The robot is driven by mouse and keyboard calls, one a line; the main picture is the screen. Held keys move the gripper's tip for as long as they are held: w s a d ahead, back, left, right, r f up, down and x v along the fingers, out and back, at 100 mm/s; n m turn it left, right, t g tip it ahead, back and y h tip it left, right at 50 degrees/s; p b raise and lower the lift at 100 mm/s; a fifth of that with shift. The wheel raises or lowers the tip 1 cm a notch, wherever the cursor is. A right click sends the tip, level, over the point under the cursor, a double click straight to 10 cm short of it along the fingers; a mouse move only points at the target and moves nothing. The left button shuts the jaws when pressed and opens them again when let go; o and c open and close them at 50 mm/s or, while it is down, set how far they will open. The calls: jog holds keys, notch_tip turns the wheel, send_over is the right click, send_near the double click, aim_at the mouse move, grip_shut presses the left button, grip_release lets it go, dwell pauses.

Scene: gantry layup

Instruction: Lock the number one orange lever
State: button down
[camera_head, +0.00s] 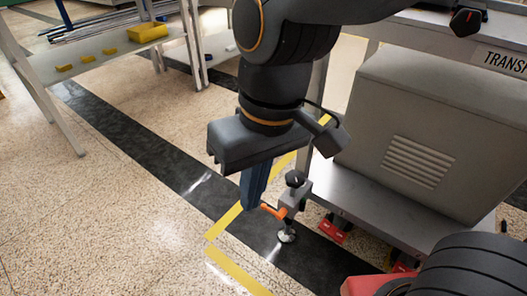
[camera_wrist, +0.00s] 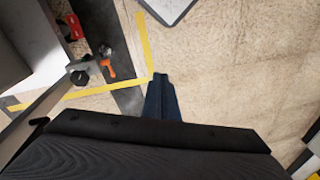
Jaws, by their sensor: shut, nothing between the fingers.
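An orange lever (camera_head: 273,211) sticks out to the left from a grey clamp (camera_head: 292,198) with a black knob, low at the corner of the grey machine stand. No number is legible on the lever.
The grey stand (camera_head: 350,195) carries a beige vented cabinet (camera_head: 410,135) to the right. Red parts (camera_head: 333,230) are on the floor under it. Yellow tape (camera_head: 238,270) marks the speckled floor. The left floor is clear.

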jog(key=shift+w, duration=0.1)
jog(key=m+g+h+p, duration=0.1)
jog(key=m+p, duration=0.7)
jog(key=m, duration=0.7)
send_over(271, 211)
jog(key=w, duration=0.4)
notch_tip(271, 211, down, 22)
jog(key=shift+s+d+r, duration=0.1)
jog(key=shift+d+r, duration=0.1)
jog(key=shift+d, duration=0.05)
notch_tip(271, 211, down, 10)
jog(key=s+b, duration=0.1)
jog(key=b, duration=0.3)
jog(key=shift+a, duration=0.25)
